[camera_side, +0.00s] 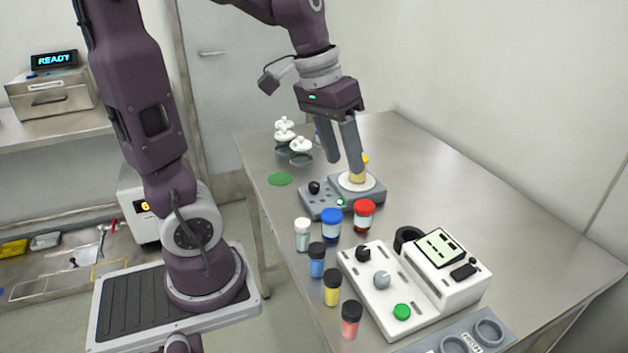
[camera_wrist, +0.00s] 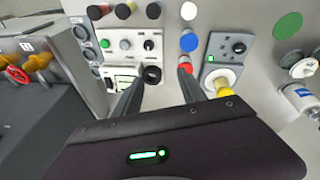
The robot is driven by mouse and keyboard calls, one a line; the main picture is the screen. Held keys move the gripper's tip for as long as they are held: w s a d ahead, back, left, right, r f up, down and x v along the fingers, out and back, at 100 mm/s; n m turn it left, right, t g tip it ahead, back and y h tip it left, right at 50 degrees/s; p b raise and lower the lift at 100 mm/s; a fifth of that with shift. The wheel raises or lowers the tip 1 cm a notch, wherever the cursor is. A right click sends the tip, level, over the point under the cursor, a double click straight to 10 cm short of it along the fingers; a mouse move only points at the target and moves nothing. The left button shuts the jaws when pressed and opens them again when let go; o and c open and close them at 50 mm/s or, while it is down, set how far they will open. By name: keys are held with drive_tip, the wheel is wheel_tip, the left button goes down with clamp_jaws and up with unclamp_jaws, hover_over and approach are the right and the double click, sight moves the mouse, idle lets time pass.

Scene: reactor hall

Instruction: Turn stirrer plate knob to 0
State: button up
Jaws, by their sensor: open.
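The stirrer plate is a grey unit (camera_side: 322,204) with a black knob (camera_side: 314,187), a small green light and a round white top (camera_side: 372,187). A yellow item (camera_side: 357,178) stands on the white top, partly hidden by a finger. In the wrist view the grey unit (camera_wrist: 226,42) is right of both fingers, with its black knob (camera_wrist: 239,47) showing. The knob's marked setting is too small to read. My gripper (camera_side: 345,166) is open and empty, pointing down over the white top's area, apart from the knob. Its fingers (camera_wrist: 161,78) are spread in the wrist view.
A red-capped jar (camera_side: 364,208) and a blue-capped jar (camera_side: 331,217) stand close in front of the stirrer. A white control box (camera_side: 376,299) with other knobs and a green button lies nearer. Several white-topped items (camera_side: 300,145) stand behind. The table's right side is clear.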

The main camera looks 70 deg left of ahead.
drive_tip(key=w+a+f+n+g, duration=0.1)
drive_tip(key=w+a+f, duration=0.25)
drive_tip(key=a, duration=0.35)
drive_tip(key=n+g+y, duration=0.1)
drive_tip(key=g, duration=0.1)
hover_over(314, 184)
drive_tip(key=f, duration=0.7)
drive_tip(key=shift+w+d, duration=0.1)
drive_tip(key=shift+d, duration=0.25)
drive_tip(key=f, duration=0.6)
drive_tip(key=shift+a+f, duration=0.3)
drive_tip(key=shift+f, duration=0.4)
clamp_jaws()
